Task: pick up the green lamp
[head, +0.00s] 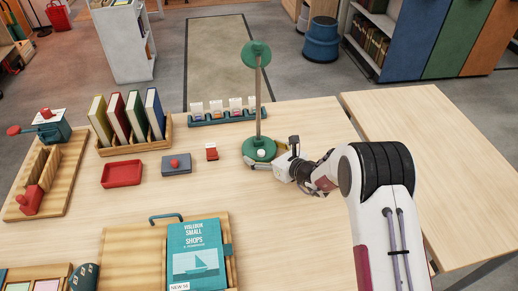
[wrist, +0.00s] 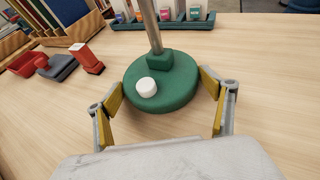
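The green lamp (head: 259,143) stands upright on the table, with a round green base, a thin brownish-grey pole and a green round head at the top. In the wrist view its base (wrist: 175,88) shows a white knob on top, and the pole rises out of the picture. My gripper (wrist: 162,108) is open, with one yellow-padded finger on each side of the near part of the base. In the head view my gripper (head: 272,160) is low at the right of the base. I cannot tell whether the fingers touch it.
A green rack (head: 228,118) with small cards stands just behind the lamp. A red-and-white stamp (head: 211,152), a grey stamp pad (head: 176,164) and a red tray (head: 122,173) lie to the left. A teal book (head: 196,255) lies in front. Table right of the lamp is mostly clear.

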